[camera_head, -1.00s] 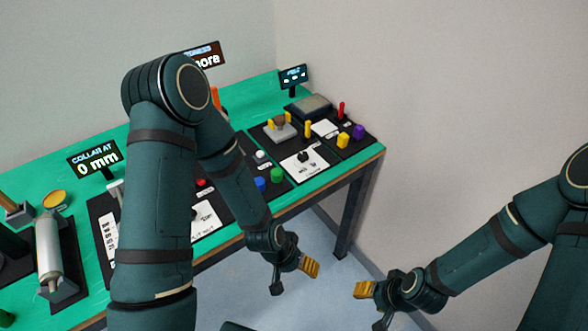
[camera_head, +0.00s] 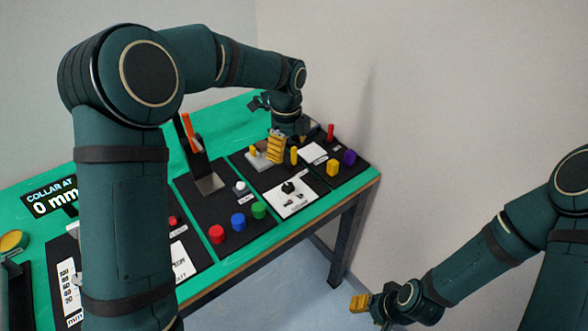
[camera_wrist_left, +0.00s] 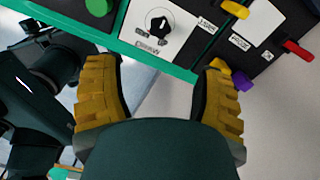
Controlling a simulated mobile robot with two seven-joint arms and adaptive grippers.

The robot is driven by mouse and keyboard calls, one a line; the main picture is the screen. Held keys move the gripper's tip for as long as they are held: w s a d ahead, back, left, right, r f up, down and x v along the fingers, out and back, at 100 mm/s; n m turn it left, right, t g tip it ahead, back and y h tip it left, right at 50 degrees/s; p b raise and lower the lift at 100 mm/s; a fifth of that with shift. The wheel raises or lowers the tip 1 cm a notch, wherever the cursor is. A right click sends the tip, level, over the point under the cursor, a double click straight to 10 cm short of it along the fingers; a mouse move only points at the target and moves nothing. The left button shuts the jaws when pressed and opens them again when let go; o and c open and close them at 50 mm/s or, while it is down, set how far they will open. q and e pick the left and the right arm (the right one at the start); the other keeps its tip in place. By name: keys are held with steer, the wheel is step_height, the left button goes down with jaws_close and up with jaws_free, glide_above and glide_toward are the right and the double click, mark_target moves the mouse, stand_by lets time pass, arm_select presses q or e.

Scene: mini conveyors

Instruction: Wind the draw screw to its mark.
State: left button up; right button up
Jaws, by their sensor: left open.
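The collar display (camera_head: 50,197) reads 0 mm at the left of the green table (camera_head: 232,112). A panel with a millimetre scale card (camera_head: 69,292) lies in front of it, partly behind my left arm. My left gripper (camera_head: 277,146) is open, over the far right part of the table, away from the scale card. In the left wrist view its yellow fingers (camera_wrist_left: 160,95) are apart with nothing between them. My right gripper (camera_head: 360,303) is off the table at the lower right; its opening is unclear.
Near the left gripper are a black knob on a white card (camera_head: 302,197), a yellow knob (camera_head: 332,168), a purple knob (camera_head: 349,157) and a red peg (camera_head: 331,131). Red, blue (camera_head: 238,222) and green buttons sit nearer the middle. Floor is clear beyond the table's front edge.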

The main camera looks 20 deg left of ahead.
mark_target(288, 185)
arm_select(q)
step_height(288, 185, down, 14)
steer(key=b, duration=0.3)
steer(key=shift+r, duration=0.1)
stand_by(0.3)
steer(key=c, duration=1.2)
